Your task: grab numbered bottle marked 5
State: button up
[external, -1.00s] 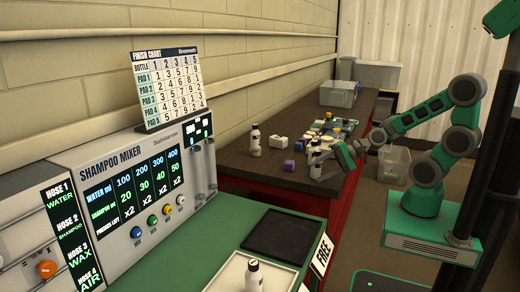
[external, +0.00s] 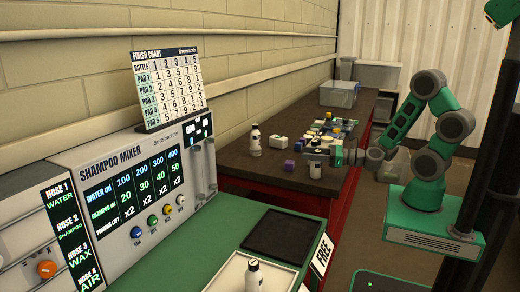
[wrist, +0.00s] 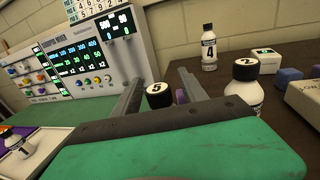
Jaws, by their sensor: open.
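The bottle marked 5 (wrist: 158,96) shows its dark cap with a white top in the wrist view; my gripper hides its body. My gripper (wrist: 161,80) is open, with one finger on each side of that cap in the picture; I cannot tell whether either touches it. In the external view my gripper (external: 318,152) is low over the dark bench, close above and beside a small white bottle (external: 315,172), seemingly bottle 5, though its number is unreadable there.
Bottle 2 (wrist: 245,97) stands close right of my gripper. Bottle 4 (wrist: 209,50) stands farther back near the wall. A purple block (external: 288,166) and several small items crowd the bench. Bottle 1 (wrist: 20,146) stands in a white tray.

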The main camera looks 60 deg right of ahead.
jog(key=shift+c, duration=0.4)
grip_shut()
dwell(0.9)
